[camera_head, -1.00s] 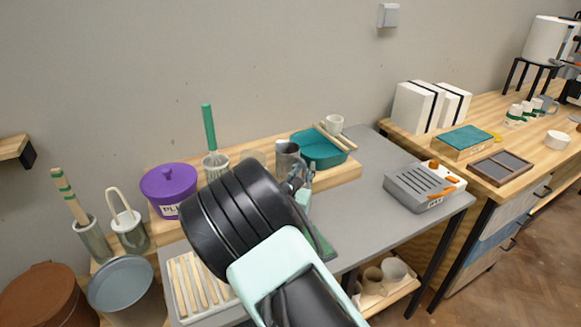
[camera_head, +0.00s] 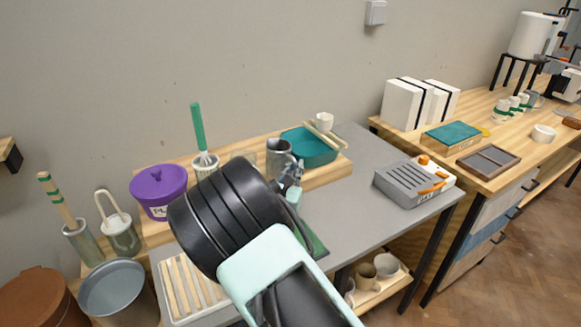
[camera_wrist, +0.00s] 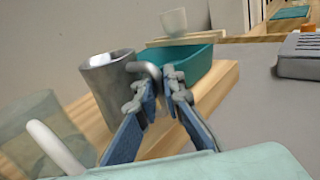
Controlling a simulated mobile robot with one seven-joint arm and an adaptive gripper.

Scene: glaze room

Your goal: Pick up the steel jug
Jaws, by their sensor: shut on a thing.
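The steel jug (camera_head: 277,158) is a grey metal vessel on the wooden riser, close to the teal tray. In the wrist view the jug (camera_wrist: 108,88) stands left of my fingers, roughly upright, with its curved handle toward me. My gripper (camera_wrist: 163,80) is shut on the jug's handle, with the blue-grey fingers on either side of it. In the head view my gripper (camera_head: 293,172) is beside the jug, partly hidden by my dark arm. I cannot tell whether the jug's base touches the riser.
The teal tray (camera_head: 318,155) with wooden sticks and a small white cup (camera_head: 324,122) is close behind. A glass (camera_wrist: 40,130) stands left of the jug. A purple lidded pot (camera_head: 159,192) is further left.

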